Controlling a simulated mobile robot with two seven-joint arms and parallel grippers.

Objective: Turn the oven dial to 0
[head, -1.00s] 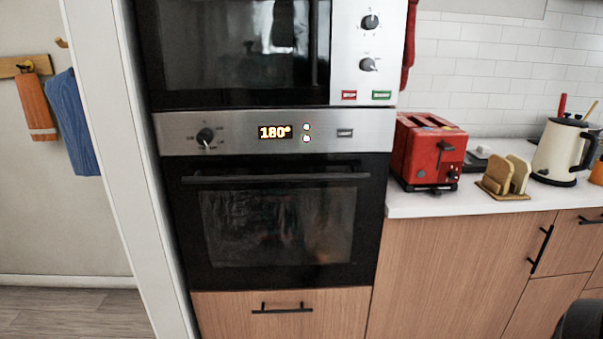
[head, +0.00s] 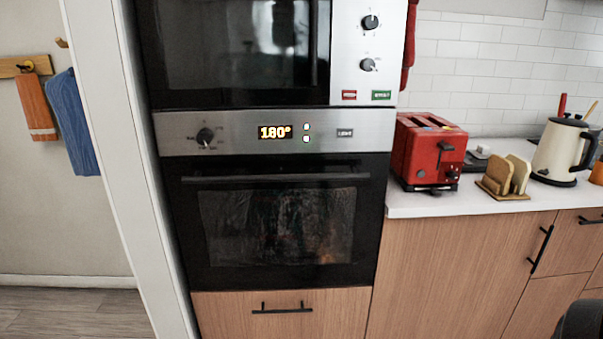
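The oven dial (head: 205,136) is a round black knob on the left of the oven's steel control panel (head: 365,132). Its pale pointer mark faces downward, and small labels too small to read surround it. The lit display (head: 275,132) to its right reads 180°. The oven (head: 278,230) below has its dark glass door closed, with a long handle along the top. Neither of my grippers shows in the head view, and nothing touches the dial.
A microwave (head: 240,45) with two knobs sits above the oven. To the right, a red toaster (head: 430,150), a toast rack (head: 508,178) and a cream kettle (head: 562,150) stand on the counter. A white wall edge (head: 125,160) borders the oven's left. The space before the oven looks clear.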

